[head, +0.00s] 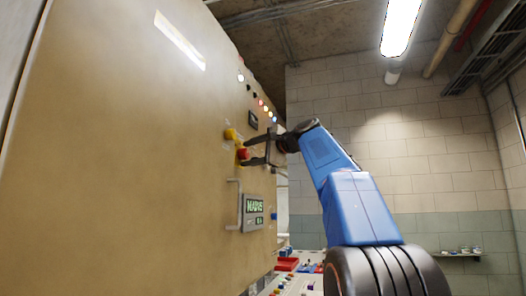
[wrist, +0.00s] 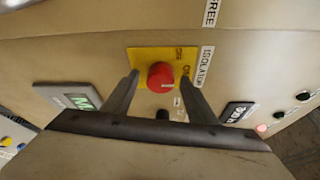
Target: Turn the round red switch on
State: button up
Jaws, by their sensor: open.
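The round red switch (wrist: 160,76) sits on a yellow plate (wrist: 146,54) on the beige panel, with a label reading ISOLATOR beside it. It also shows in the head view (head: 243,154), seen from the side. My gripper (wrist: 160,85) is open, with one finger on each side of the red switch. In the head view my gripper (head: 248,152) reaches the panel from the right, its fingertips near the switch. I cannot tell whether the fingers touch the switch. Small print on the yellow plate is too blurred to read fully.
A green-lit display (head: 253,206) and a metal handle (head: 233,205) are below the switch on the panel. A row of small lamps (head: 265,107) is above. A console with red trays (head: 287,264) stands low behind. The room to the right is mostly free.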

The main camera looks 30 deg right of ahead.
jog(key=v, duration=1.7)
jog(key=shift+a, duration=0.1)
